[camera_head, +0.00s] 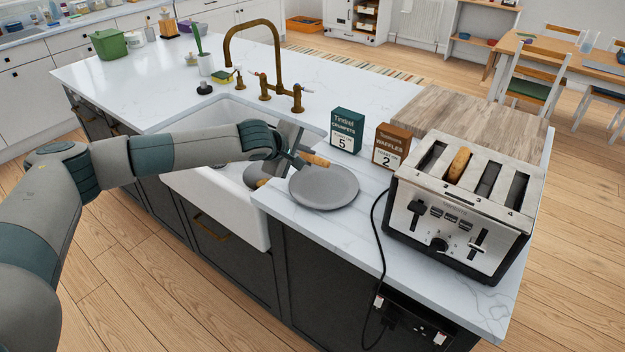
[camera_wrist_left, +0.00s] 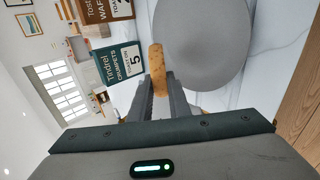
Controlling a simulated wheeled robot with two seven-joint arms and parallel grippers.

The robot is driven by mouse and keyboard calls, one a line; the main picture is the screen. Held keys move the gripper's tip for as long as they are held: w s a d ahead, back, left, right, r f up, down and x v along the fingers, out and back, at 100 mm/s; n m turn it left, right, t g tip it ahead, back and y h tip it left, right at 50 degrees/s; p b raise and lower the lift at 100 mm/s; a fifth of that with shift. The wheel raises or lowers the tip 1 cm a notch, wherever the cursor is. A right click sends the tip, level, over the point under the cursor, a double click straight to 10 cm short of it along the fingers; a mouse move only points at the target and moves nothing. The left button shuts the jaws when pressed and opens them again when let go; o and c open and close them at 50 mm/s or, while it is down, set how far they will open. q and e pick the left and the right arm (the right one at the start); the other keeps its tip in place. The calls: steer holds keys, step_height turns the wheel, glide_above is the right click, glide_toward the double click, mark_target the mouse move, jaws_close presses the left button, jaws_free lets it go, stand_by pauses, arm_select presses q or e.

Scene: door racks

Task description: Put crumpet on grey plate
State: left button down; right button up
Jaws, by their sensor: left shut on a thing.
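The grey plate (camera_head: 325,190) lies flat on the white counter between the sink and the toaster. My left gripper (camera_head: 305,159) is shut on a golden-brown crumpet (camera_head: 316,160), held on edge over the plate's far side in the head view. In the left wrist view the crumpet (camera_wrist_left: 157,62) sticks out from between the fingers (camera_wrist_left: 158,88), beside the grey plate (camera_wrist_left: 205,45). A gap between crumpet and plate is hard to judge. My right gripper is in neither view.
A teal crumpets box (camera_head: 346,131) and a brown waffles box (camera_head: 390,146) stand behind the plate. A four-slot toaster (camera_head: 464,200) with a browned item (camera_head: 459,165) in one slot stands right. The white sink (camera_head: 215,185) and brass tap (camera_head: 255,50) are left.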

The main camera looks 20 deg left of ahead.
arm_select(q)
steer(key=shift+f+b, duration=1.5)
steer(key=shift+f, duration=0.15)
steer(key=c, duration=1.8)
jaws_free()
steer(key=shift+s+r, duration=0.1)
steer(key=v, duration=0.7)
steer(key=shift+s+a+r, duration=0.1)
steer(key=shift+s+r, duration=0.15)
steer(key=shift+s, duration=0.05)
